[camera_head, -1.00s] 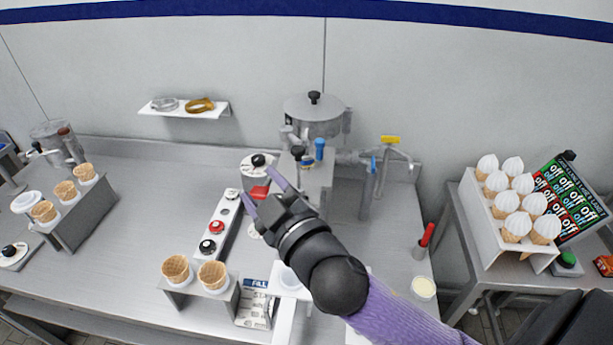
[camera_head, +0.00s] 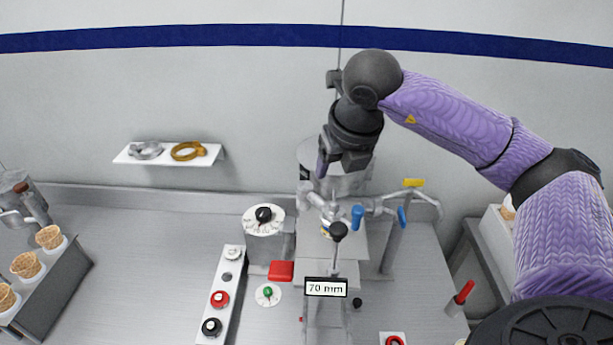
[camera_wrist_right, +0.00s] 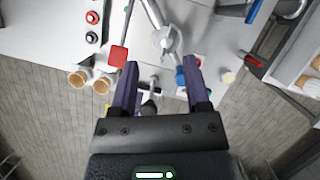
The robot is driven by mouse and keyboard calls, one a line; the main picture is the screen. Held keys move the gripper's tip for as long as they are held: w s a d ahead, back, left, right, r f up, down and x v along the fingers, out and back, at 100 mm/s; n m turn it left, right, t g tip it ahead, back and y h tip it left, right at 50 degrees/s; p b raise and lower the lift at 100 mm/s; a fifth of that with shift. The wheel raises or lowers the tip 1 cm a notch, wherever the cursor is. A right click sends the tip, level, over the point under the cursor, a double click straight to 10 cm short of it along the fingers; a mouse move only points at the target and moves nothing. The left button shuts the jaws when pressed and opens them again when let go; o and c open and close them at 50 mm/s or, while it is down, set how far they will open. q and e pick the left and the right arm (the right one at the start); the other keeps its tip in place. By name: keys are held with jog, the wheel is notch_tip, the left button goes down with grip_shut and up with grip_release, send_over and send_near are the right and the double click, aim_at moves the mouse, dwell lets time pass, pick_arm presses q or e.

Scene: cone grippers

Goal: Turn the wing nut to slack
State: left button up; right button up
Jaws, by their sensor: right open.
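A small silver fitting with spread arms (camera_head: 328,207), which looks like the wing nut, sits on the filling machine below the hopper (camera_head: 312,155). It also shows in the right wrist view (camera_wrist_right: 167,42), ahead of the fingertips. I cannot make out its exact turn. My right gripper (camera_head: 338,163) hangs in front of the hopper, above the fitting and apart from it. Its purple fingers stand apart with nothing between them, as the wrist view also shows (camera_wrist_right: 161,63). My left gripper is not in view.
A black-knobbed lever (camera_head: 338,231) stands in front of the fitting, above a "70 mm" display (camera_head: 326,288). Blue-handled valves (camera_head: 358,217) and a yellow-tagged pipe (camera_head: 413,183) are to the right. A button panel (camera_head: 220,298) and red block (camera_head: 281,271) are left.

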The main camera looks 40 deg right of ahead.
aim_at(335, 203)
jog(key=s+f, duration=0.1)
jog(key=f, duration=0.2)
jog(key=s+f, duration=0.1)
jog(key=shift+s+d+f, duration=0.35)
jog(key=shift+d+f, duration=0.05)
jog(key=shift+w+f, duration=0.65)
jog(key=shift+f, duration=0.15)
jog(key=shift+w+f, duration=0.85)
jog(key=shift+w, duration=0.1)
jog(key=shift+s, duration=0.35)
jog(key=shift+w, duration=0.25)
jog(key=c, duration=0.3)
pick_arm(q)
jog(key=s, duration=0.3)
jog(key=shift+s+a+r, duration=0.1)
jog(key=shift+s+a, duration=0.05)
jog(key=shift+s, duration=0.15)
pick_arm(e)
grip_shut()
